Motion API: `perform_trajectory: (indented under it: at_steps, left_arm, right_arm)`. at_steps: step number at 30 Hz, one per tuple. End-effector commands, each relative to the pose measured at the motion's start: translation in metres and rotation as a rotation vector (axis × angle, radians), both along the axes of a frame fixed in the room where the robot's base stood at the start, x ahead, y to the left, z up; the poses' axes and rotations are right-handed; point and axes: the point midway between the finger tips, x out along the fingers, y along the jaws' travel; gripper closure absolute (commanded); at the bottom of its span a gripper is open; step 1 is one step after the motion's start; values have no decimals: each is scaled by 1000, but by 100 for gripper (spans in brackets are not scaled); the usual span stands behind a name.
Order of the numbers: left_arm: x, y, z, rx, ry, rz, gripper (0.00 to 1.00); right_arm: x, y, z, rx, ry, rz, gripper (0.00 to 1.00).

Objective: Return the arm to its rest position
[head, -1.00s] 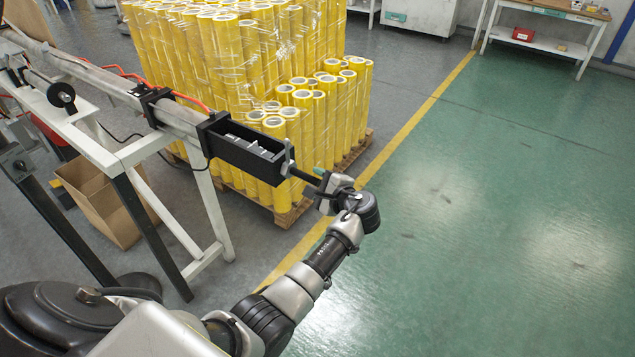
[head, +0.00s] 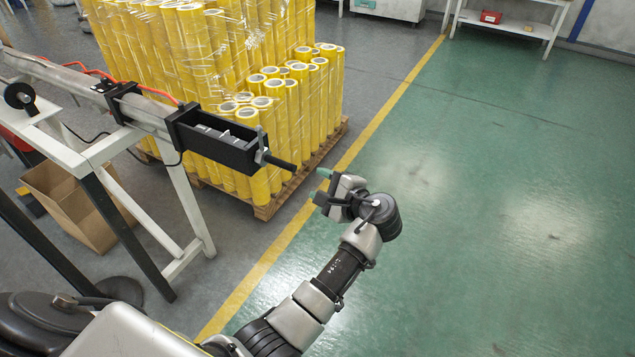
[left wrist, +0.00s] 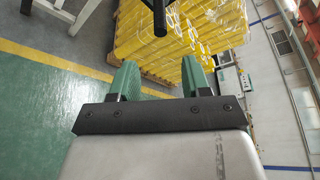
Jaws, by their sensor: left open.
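My left gripper (head: 318,185) is in the middle of the head view, right of the black end of the rewinding machine (head: 225,140). Its green fingertips stand apart from the machine's short black rod (head: 283,164), with a small gap between. In the left wrist view the two green fingers (left wrist: 160,78) are spread with nothing between them. The dark rod (left wrist: 155,15) shows above them there. My left arm reaches in from the bottom left. My right gripper does not show.
A pallet (head: 265,211) of wrapped yellow rolls (head: 225,60) stands behind the machine. A cardboard box (head: 70,205) lies under the machine's white frame (head: 185,200). The green floor (head: 480,200) to the right is clear. A white bench (head: 510,25) stands far back.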

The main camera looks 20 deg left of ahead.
Motion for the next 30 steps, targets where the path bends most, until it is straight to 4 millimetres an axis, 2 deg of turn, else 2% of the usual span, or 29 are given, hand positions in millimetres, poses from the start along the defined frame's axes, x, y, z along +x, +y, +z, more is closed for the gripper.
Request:
perform_trajectory:
  at_steps: [11, 14, 17, 20, 21, 23, 24, 26, 27, 29, 30]
  left_arm:
    - [0, 0, -1, -1, 1, -2, 53]
    - [1, 0, -18, -19, 18, -27, 53]
    - [-1, -2, -64, -79, 62, -90, 53]
    - [-12, -5, -133, -193, 119, -166, 53]
    - [-20, -7, -163, -252, 141, -193, 53]
    - [-36, -10, -207, -343, 170, -219, 53]
    - [-50, -12, -235, -409, 187, -231, 53]
    - [-72, -15, -275, -507, 208, -236, 53]
    - [-90, -16, -301, -574, 221, -231, 53]
    - [-119, -19, -337, -676, 235, -213, 53]
    - [-140, -20, -360, -746, 242, -192, 53]
  right_arm:
    - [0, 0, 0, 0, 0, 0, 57]
    - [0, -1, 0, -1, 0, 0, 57]
    - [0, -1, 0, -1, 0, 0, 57]
    - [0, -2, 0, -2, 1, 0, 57]
    - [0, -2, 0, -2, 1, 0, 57]
    - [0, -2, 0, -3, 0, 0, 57]
    - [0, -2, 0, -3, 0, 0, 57]
    - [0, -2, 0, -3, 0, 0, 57]
    - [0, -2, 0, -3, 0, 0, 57]
    - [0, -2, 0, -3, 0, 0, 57]
    - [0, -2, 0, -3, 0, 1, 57]
